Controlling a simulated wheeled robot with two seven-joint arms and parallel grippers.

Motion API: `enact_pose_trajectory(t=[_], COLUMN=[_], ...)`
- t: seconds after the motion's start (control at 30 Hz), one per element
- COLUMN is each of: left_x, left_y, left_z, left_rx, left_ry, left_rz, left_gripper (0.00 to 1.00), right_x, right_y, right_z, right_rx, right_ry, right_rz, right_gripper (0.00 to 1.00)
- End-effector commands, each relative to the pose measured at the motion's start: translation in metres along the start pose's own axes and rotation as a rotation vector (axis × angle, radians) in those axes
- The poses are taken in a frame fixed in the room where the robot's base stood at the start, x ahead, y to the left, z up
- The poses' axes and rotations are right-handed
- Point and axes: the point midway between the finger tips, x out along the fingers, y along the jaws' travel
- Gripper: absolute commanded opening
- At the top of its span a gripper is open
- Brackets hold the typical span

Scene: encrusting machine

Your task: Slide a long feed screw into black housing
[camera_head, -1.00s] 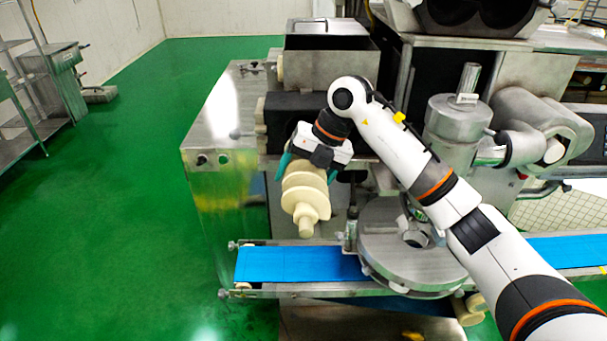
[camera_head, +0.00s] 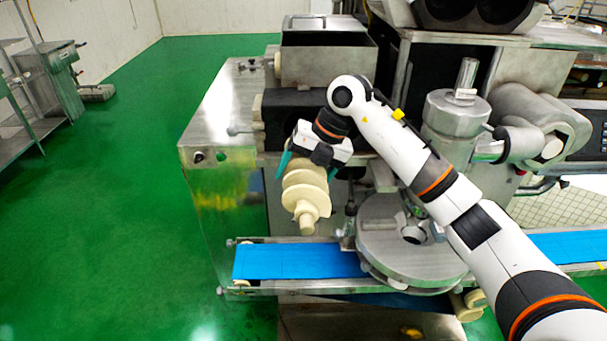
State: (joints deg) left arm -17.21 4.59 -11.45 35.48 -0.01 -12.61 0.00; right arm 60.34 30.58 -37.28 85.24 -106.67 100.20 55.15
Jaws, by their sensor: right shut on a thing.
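The cream-coloured feed screw (camera_head: 306,194) is held by my right gripper (camera_head: 308,160), whose teal fingers are shut on it. The screw points toward the camera and slightly down, with its narrow end nearest. It hangs in front of the machine, above the blue conveyor. The black housing (camera_head: 285,112) is behind the gripper, under the metal hopper. My right wrist and forearm hide much of the housing, and its opening cannot be made out. The far end of the screw is hidden by the gripper. My left gripper is not in view.
A blue conveyor belt (camera_head: 300,262) runs below the screw, beside a round metal disc (camera_head: 410,245). A metal hopper (camera_head: 328,60) stands above the housing. A steel cabinet (camera_head: 220,150) is at the left.

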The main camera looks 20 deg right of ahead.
Motion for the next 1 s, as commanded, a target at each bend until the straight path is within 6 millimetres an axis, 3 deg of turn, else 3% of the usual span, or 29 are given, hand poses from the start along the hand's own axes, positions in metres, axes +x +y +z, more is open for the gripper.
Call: enact_pose_trajectory(t=[1.0], left_x=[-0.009], left_y=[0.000], left_z=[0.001], left_rx=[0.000], left_ry=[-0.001], left_rz=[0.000], left_gripper=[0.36], right_x=[-0.002], right_y=[-0.001], right_z=[-0.064], right_rx=[0.000], right_ry=[0.002], right_rz=[-0.002], right_gripper=[0.39])
